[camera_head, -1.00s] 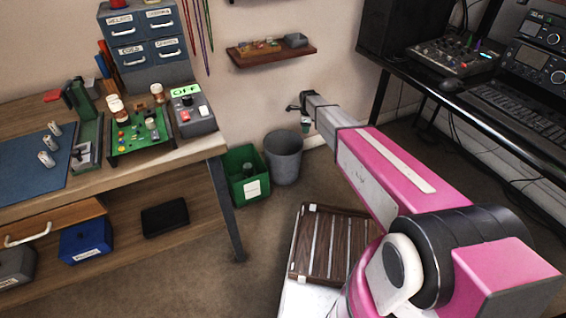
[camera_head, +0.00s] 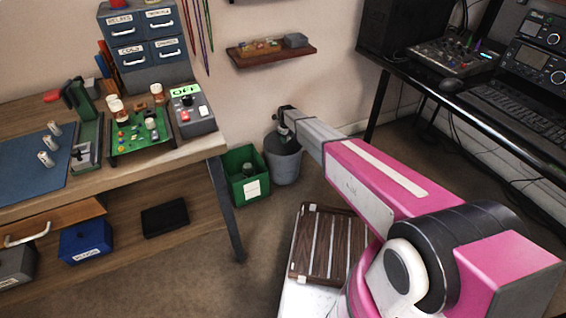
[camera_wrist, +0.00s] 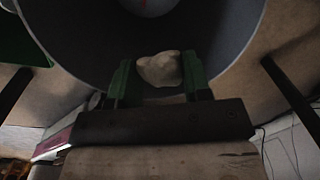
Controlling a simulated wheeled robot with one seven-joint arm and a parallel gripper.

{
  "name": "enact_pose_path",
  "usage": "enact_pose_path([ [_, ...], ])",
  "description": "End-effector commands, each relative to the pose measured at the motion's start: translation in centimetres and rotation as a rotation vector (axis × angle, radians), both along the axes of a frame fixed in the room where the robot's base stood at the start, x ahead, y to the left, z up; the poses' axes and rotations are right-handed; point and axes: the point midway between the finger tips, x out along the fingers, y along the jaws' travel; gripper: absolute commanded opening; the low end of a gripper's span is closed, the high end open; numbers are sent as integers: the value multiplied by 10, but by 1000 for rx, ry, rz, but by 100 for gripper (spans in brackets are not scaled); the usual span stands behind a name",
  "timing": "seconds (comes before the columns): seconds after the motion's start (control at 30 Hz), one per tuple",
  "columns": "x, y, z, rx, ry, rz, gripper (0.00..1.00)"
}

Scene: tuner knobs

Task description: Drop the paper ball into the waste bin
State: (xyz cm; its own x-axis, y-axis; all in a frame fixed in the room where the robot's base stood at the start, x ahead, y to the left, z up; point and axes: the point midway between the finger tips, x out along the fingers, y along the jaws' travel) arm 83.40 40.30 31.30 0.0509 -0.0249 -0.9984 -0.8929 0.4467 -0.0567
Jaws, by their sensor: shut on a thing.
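The paper ball (camera_wrist: 160,69) is pale and crumpled, and shows in the wrist view between the two green fingers of my gripper (camera_wrist: 158,80). My gripper is shut on it. Behind the ball, the dark round inside of the waste bin (camera_wrist: 85,40) fills much of the wrist view. In the head view the grey waste bin (camera_head: 284,165) stands on the floor by the wall. My gripper (camera_head: 284,133) is over the bin's upper part there; the ball is hidden by my arm in that view.
A green crate (camera_head: 246,176) with a bottle in it stands just left of the bin. The workbench (camera_head: 190,152) is farther left, and a black desk (camera_head: 480,120) with radio gear is on the right. A small shelf (camera_head: 270,56) hangs above the bin.

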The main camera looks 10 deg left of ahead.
Motion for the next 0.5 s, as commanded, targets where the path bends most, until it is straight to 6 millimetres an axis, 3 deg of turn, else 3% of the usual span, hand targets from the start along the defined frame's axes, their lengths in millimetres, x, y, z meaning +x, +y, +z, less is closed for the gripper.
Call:
enact_pose_path([
  [0.2,1,0,-20,-1,0,0,23],
  [0.5,0,0,-24,0,0,1,23],
])
